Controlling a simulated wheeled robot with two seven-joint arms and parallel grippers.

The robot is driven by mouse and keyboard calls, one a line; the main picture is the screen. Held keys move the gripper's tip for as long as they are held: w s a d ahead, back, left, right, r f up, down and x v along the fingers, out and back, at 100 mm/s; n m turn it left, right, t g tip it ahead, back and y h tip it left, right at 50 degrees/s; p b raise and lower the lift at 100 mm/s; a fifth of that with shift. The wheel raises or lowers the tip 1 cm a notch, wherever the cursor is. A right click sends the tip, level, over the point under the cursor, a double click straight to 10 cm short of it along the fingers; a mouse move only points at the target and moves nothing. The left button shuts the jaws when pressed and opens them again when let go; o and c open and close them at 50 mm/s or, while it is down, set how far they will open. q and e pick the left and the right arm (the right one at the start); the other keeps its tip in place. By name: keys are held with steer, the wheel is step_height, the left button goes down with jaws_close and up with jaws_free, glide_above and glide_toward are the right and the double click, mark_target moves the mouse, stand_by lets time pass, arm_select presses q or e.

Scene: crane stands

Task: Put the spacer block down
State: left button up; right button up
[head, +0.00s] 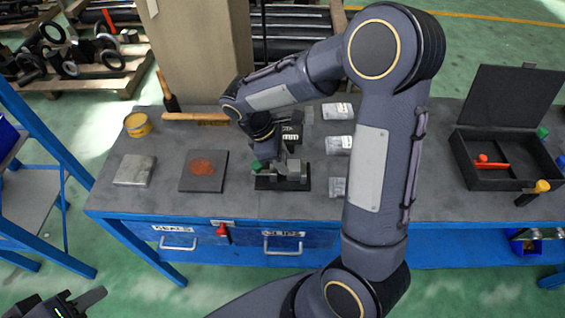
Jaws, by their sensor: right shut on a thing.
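My right arm reaches across the bench, and its dark gripper (272,150) points down just above a small vise-like fixture (280,184) with a black base and grey metal parts. The right gripper is shut on the spacer block. The block is mostly hidden by the gripper and blends with the grey parts there, so I cannot tell whether it touches the fixture. A green knob (257,165) shows at the fixture's left. My left gripper (66,297) is at the bottom left corner, open and empty, away from the bench.
On the grey bench (215,205) are a flat metal block (134,170), a dark plate with a reddish patch (203,170), a yellow tin (137,125) and several pale packets (339,145). An open black case (490,160) stands right.

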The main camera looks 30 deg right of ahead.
steer(key=shift+w+d+f, duration=0.1)
steer(key=shift+w+f, duration=0.05)
steer(key=shift+f, duration=0.15)
steer(key=f, duration=0.3)
steer(key=shift+s+f, duration=0.25)
steer(key=shift+f, duration=0.05)
steer(key=shift+c, duration=0.7)
steer(key=shift+w+d+f, duration=0.2)
steer(key=shift+w+f, duration=0.1)
jaws_close()
steer(key=o, duration=0.9)
jaws_free()
steer(key=shift+w+d, duration=0.1)
steer(key=shift+o, duration=1.2)
steer(key=shift+r, duration=0.25)
steer(key=shift+w+a+r, duration=0.1)
steer(key=shift+a+r, duration=0.1)
steer(key=v, duration=1.1)
steer(key=s+r+m+t+y, duration=0.3)
steer(key=s+m+t+y, duration=0.4)
steer(key=s+m, duration=0.6)
steer(key=s+t+b, duration=0.1)
steer(key=s, duration=0.5)
steer(key=shift+s+a+y, duration=0.15)
steer(key=shift+a+y, duration=0.05)
steer(key=shift+y, duration=0.2)
